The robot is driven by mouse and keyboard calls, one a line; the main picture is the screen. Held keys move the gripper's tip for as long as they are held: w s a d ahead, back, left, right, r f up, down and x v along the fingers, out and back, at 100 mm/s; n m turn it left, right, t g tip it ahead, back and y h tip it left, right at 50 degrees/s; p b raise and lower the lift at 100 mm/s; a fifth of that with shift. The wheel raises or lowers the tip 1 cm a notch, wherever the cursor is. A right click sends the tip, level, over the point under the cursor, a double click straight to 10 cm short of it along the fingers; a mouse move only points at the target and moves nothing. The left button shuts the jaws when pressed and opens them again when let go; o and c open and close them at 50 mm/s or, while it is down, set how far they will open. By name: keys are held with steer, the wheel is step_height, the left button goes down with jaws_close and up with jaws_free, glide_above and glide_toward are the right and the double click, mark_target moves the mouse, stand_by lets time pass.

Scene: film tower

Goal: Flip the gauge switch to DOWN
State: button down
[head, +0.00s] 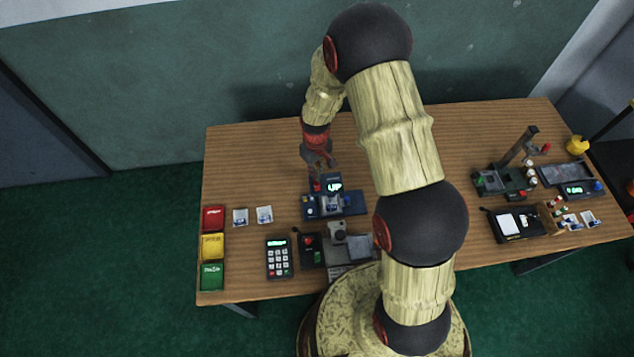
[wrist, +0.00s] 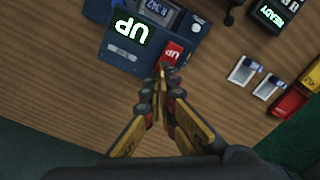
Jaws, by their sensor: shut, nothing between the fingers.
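The gauge (wrist: 188,48) is a dark blue box on the wooden table, in the upper middle of the wrist view. A lit sign (wrist: 130,28) on it reads UP, upside down in this view. A red switch (wrist: 172,52) with white lettering sits at the gauge's near corner. In the head view the gauge (head: 353,205) is left of centre, and its lit sign (head: 334,187) shows UP. My gripper (wrist: 161,69) is shut and empty, with its fingertips just beside the red switch. I cannot tell whether they touch it. The head view shows my gripper (head: 316,180) at the gauge's left end.
Two small blue-and-white packets (head: 252,216) and red, yellow and green trays (head: 212,246) lie left of the gauge. A keypad (head: 278,257) and other devices stand nearer the front edge. My arm hides the table's middle. More equipment (head: 515,223) stands at the right.

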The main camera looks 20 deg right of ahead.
steer(key=shift+r+p, duration=1.65)
steer(key=shift+r, duration=1.45)
